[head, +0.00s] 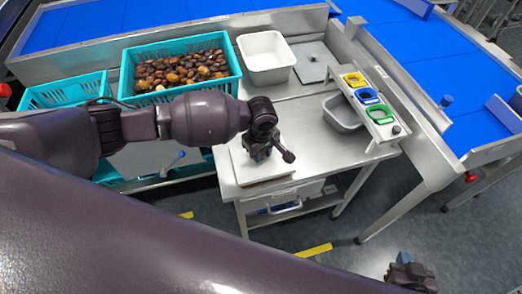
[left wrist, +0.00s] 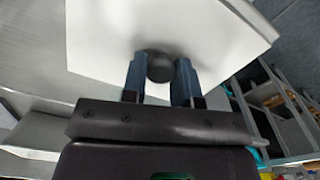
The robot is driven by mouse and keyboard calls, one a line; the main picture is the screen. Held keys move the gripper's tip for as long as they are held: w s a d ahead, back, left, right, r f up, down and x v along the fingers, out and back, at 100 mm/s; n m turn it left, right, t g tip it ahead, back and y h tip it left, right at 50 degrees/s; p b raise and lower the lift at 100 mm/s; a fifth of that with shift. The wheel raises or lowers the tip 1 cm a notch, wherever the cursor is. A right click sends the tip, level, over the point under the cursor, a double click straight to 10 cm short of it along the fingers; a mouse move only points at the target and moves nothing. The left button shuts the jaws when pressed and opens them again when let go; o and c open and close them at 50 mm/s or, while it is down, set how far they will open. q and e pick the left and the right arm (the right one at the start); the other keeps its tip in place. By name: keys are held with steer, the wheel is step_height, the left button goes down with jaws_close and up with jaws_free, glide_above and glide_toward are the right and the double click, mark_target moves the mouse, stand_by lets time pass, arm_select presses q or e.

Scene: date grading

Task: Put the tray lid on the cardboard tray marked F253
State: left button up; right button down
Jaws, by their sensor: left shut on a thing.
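My left gripper (head: 262,150) is over the front left part of the steel table in the head view. In the left wrist view its two fingers (left wrist: 160,82) are shut on the dark round knob (left wrist: 160,67) of a flat white lid (left wrist: 105,35). In the head view the white lid (head: 248,174) shows under the gripper, near the table's front edge; I cannot tell whether it touches anything below. No cardboard tray and no F253 mark can be made out. My right gripper (head: 408,272) is low at the bottom right, away from the table, its jaws unclear.
A teal crate of dates (head: 232,84) and an emptier teal crate (head: 58,95) stand at left. A white bin (head: 268,72), a grey bin (head: 335,124) and a rack with yellow, blue and green rings (head: 374,115) are on the steel table (head: 300,120). Blue conveyors run behind and right.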

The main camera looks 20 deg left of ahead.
arm_select(q)
steer(key=shift+f, duration=0.1)
arm_select(e)
steer(key=shift+w+r, duration=0.1)
steer(key=shift+w, duration=0.15)
arm_select(q)
steer(key=shift+f, duration=0.1)
steer(key=o, duration=0.9)
steer(key=shift+o, duration=0.4)
arm_select(e)
steer(key=shift+w+r, duration=0.1)
arm_select(q)
steer(key=shift+o, duration=0.4)
steer(key=o, duration=0.3)
arm_select(e)
steer(key=shift+s+f, duration=0.2)
steer(key=shift+s, duration=0.2)
